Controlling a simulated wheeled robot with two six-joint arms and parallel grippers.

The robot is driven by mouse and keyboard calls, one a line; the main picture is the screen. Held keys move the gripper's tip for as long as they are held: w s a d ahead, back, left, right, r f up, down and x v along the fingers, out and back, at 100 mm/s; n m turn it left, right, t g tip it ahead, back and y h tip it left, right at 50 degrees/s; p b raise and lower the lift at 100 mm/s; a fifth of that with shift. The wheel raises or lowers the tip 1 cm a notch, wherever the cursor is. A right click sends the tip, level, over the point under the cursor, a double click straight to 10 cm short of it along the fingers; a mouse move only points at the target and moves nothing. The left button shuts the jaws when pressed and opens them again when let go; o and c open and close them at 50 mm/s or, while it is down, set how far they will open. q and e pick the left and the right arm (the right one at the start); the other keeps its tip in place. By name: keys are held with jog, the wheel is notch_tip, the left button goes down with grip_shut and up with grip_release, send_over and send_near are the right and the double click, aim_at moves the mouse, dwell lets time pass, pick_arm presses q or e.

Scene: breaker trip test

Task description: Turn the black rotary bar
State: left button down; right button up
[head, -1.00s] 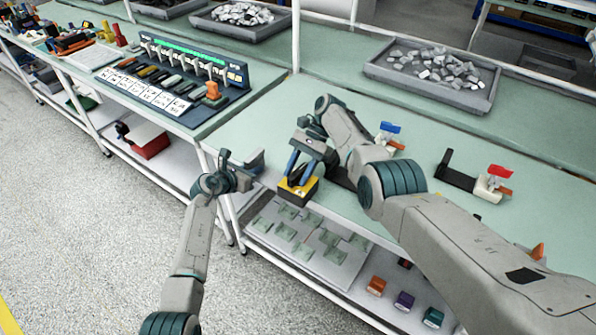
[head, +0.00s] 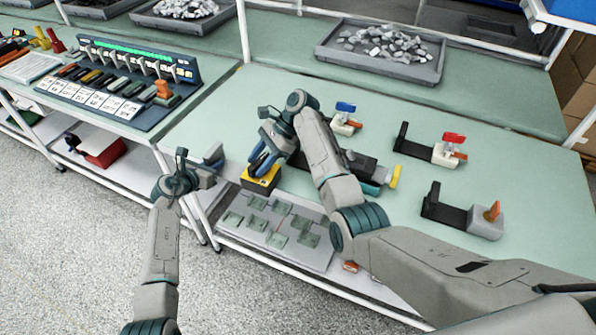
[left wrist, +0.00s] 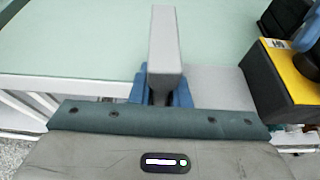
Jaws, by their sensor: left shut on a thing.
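A black-sided box with a yellow top (head: 262,179) sits at the front edge of the green table. A black round part (left wrist: 306,66) is on its yellow top in the left wrist view, partly cut off by the picture edge; the bar's angle cannot be made out. My right gripper (head: 261,163) points down at this box, its blue fingers at the top; whether they are closed on the bar is unclear. My left gripper (head: 190,174) is left of the box, its blue fingers shut on an upright grey bar (left wrist: 166,50).
Devices with a blue flag (head: 346,107), a red flag (head: 454,138) and an orange knob (head: 492,211) stand on the table to the right. A grey tray (head: 380,62) of metal pieces lies behind. A switch panel (head: 120,85) stands left.

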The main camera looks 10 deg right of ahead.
jog(key=m+t, duration=0.5)
jog(key=m, duration=0.2)
jog(key=shift+a, duration=0.1)
jog(key=s+d+r+t, duration=0.1)
jog(key=s+d+r, duration=0.2)
jog(key=d+r, duration=0.6)
jog(key=s+f+n+h, duration=0.2)
jog(key=s+f+h, duration=0.2)
jog(key=f, duration=0.3)
jog(key=shift+s+d+h, duration=0.2)
jog(key=shift+s+h, duration=0.1)
jog(key=shift+h, duration=0.4)
